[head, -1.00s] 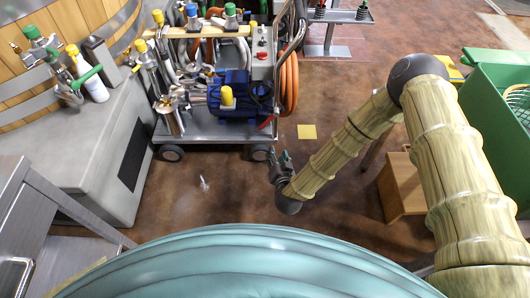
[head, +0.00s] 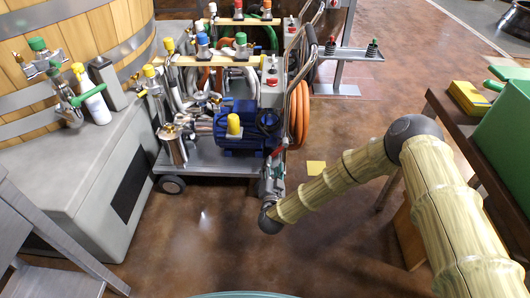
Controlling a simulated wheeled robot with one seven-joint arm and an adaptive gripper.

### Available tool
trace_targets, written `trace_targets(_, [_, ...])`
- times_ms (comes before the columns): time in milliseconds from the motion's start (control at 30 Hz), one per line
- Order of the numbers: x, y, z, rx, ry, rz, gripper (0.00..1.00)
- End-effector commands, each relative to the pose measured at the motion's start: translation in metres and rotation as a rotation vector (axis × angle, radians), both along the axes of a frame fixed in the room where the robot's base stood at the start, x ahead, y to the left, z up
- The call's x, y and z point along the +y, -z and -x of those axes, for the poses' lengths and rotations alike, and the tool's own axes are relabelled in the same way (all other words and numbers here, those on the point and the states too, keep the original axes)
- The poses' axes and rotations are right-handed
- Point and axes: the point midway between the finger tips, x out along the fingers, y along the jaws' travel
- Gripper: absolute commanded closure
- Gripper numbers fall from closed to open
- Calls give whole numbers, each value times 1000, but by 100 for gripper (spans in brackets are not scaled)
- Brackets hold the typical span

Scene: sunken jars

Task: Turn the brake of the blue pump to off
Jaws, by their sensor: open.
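The blue pump (head: 240,130) sits on a metal cart (head: 210,160) in the head view, with a yellow knob on it and a coiled orange hose at its right. The cart's front left wheel (head: 172,184) stands on the floor. My gripper (head: 274,166) is open in front of the cart's front right corner. It hides that corner and the wheel there. I cannot tell whether it touches the cart. No brake lever can be made out.
A grey plinth (head: 70,185) with a wooden vat is at the left. A grey metal table (head: 50,240) is at the lower left. A dark table (head: 445,125) is at the right.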

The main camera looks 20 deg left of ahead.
Motion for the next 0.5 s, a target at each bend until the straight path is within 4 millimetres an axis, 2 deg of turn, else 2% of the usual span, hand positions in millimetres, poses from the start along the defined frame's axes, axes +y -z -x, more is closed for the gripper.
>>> trace_targets(300, [10, 2, -34, -2, 0, -1, 60])
trace_targets(500, [10, 0, -34, -1, -1, 0, 60])
